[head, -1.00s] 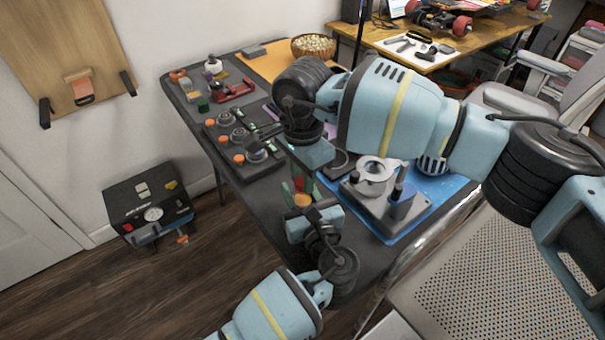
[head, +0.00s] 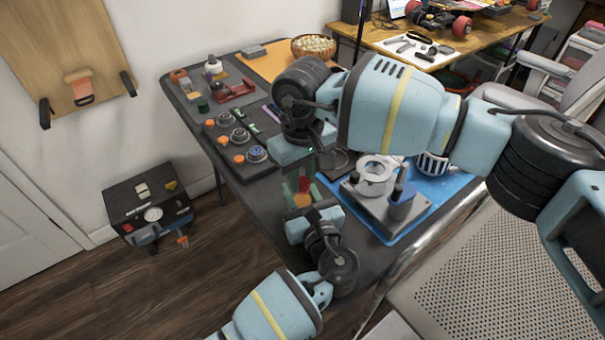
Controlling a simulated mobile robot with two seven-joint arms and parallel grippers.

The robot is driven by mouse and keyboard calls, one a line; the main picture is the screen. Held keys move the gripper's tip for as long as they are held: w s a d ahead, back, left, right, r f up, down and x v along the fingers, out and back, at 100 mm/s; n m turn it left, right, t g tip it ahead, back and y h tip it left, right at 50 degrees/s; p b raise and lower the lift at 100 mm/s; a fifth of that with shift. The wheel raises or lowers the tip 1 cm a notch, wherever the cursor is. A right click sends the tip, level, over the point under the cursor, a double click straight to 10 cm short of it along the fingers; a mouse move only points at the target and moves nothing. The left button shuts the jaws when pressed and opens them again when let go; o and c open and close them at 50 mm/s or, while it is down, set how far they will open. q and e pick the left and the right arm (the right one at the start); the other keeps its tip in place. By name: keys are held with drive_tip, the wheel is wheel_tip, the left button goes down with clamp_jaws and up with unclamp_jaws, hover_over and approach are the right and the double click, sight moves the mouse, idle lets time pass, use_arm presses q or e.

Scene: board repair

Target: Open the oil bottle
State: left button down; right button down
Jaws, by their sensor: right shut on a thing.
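The oil bottle (head: 302,201) is a small orange shape with a red top (head: 304,184), mostly hidden between my two grippers above the near part of the dark table. My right gripper (head: 304,178) comes from above and points down; it is shut on the bottle's red top. My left gripper (head: 303,194) comes up from below, with green fingers on either side of the orange body. Whether the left fingers press on the bottle cannot be told.
A grey fixture (head: 388,204) stands on a blue mat (head: 442,185) to the right. Several round-knobbed parts line a black tray (head: 222,148) at the left, with a red tool (head: 235,91) beyond. A perforated chair seat (head: 480,260) is near the table's right edge.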

sight(302, 181)
drive_tip(key=shift+r, duration=0.25)
idle(0.7)
drive_tip(key=shift+r, duration=0.85)
drive_tip(key=shift+r, duration=2)
use_arm(q)
drive_tip(key=c, duration=0.8)
unclamp_jaws()
drive_tip(key=shift+c, duration=0.2)
drive_tip(key=shift+s, duration=0.1)
drive_tip(key=v, duration=1.2)
use_arm(e)
drive_tip(key=shift+r, duration=0.4)
